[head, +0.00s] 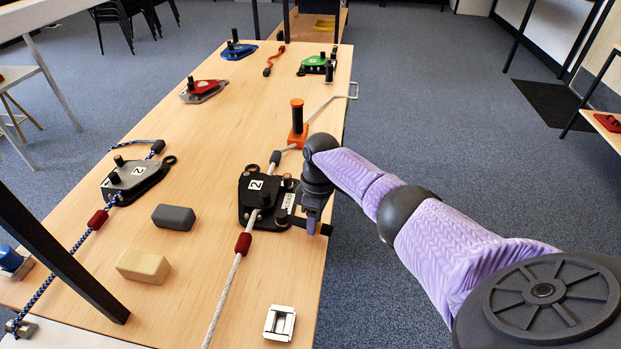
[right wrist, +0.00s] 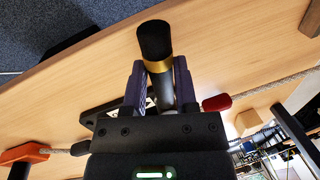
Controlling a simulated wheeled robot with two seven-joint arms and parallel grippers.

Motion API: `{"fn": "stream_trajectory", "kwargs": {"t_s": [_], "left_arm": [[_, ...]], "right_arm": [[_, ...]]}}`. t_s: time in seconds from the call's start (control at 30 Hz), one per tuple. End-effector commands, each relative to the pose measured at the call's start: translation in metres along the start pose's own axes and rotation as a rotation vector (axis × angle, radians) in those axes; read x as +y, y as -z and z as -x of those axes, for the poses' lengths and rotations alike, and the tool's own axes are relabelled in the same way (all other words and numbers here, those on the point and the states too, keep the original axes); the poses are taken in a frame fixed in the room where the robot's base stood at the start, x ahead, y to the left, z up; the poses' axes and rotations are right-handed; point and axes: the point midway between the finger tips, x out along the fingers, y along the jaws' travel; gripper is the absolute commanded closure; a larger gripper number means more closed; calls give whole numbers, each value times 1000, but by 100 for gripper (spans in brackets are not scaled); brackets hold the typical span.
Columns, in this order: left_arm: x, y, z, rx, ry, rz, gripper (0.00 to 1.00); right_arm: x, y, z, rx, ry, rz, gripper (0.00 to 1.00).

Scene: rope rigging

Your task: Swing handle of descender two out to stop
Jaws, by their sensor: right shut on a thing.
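A black descender marked 2 (head: 256,184) lies on the wooden table with a white rope (head: 225,292) running through it. My right gripper (head: 311,222) is at its right side, over the table's right edge. In the right wrist view my right gripper (right wrist: 159,85) is shut on the descender's handle (right wrist: 155,42), which has a black knob and a gold band. The gripper and wrist hide part of the handle in the head view. My left gripper is not in view.
An orange post (head: 298,125) stands behind the black descender. Red (head: 204,90), blue (head: 237,50) and green (head: 314,64) devices lie farther back. A grey block (head: 174,217), a tan block (head: 143,266) and a white buckle (head: 279,323) lie in front.

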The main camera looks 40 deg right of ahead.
Motion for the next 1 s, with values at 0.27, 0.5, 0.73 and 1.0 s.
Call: {"fn": "stream_trajectory", "kwargs": {"t_s": [0.27,0.5,0.73,1.0], "left_arm": [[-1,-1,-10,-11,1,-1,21],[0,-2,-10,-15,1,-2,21],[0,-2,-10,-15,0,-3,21],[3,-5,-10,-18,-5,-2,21]], "right_arm": [[6,0,0,-17,0,78,100],[6,1,1,-20,1,95,100],[6,1,1,-20,1,95,100],[6,1,1,-20,0,94,29]]}}
